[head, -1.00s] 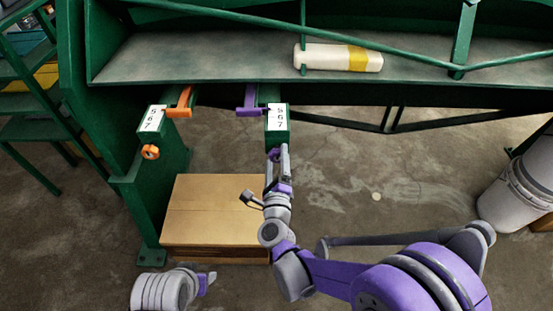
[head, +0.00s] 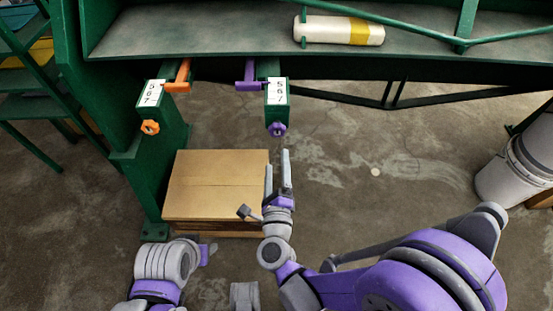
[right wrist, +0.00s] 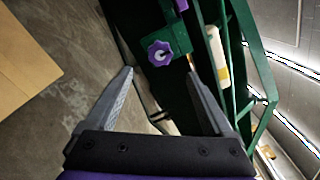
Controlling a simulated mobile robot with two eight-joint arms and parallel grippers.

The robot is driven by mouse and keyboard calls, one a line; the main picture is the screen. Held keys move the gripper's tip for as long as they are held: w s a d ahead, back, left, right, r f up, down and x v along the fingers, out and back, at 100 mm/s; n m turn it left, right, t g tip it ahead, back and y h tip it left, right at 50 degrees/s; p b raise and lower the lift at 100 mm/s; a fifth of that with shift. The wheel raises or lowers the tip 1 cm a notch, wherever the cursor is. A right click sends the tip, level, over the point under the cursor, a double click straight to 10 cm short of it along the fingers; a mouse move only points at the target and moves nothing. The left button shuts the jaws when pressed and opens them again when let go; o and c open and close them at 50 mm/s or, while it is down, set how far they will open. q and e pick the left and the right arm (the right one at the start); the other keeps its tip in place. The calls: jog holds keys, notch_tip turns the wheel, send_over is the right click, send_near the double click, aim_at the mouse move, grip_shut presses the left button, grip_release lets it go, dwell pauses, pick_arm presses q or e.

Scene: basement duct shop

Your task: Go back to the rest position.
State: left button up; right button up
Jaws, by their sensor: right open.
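My right gripper (head: 278,160) is open and empty below the green box with the purple knob (head: 277,129), with a clear gap between fingertips and knob. In the right wrist view the two spread fingers (right wrist: 161,74) have nothing between them, and the purple knob (right wrist: 159,54) lies beyond them. My left arm is at the lower left, and only a small part of the left gripper (head: 212,248) shows; its fingers are too hidden to judge.
An orange knob (head: 150,127) hangs under the other green box at left. A green bench (head: 200,32) holds a white and yellow cylinder (head: 338,30). A cardboard box (head: 215,185) stands on the floor left of my right gripper. White buckets (head: 510,178) stand at right.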

jog(key=s+d+f+n+g, duration=0.3)
jog(key=s+d+n+g, duration=0.4)
jog(key=s+d+n, duration=0.4)
jog(key=s+d+f+n+g, duration=0.3)
jog(key=s+d+n+g, duration=0.5)
jog(key=n, duration=0.5)
pick_arm(q)
notch_tip(320, 180, up, 23)
jog(key=w+t+p, duration=0.1)
jog(key=p, duration=1.8)
jog(key=shift+w+f+p, duration=0.15)
jog(key=shift+w+p, duration=0.15)
jog(key=shift+p, duration=0.1)
pick_arm(e)
notch_tip(320, 180, up, 23)
jog(key=w+a+t, duration=0.1)
jog(key=w+t, duration=0.1)
jog(key=shift+a+f, duration=0.15)
jog(key=shift+a, duration=0.1)
jog(key=shift+s, duration=0.1)
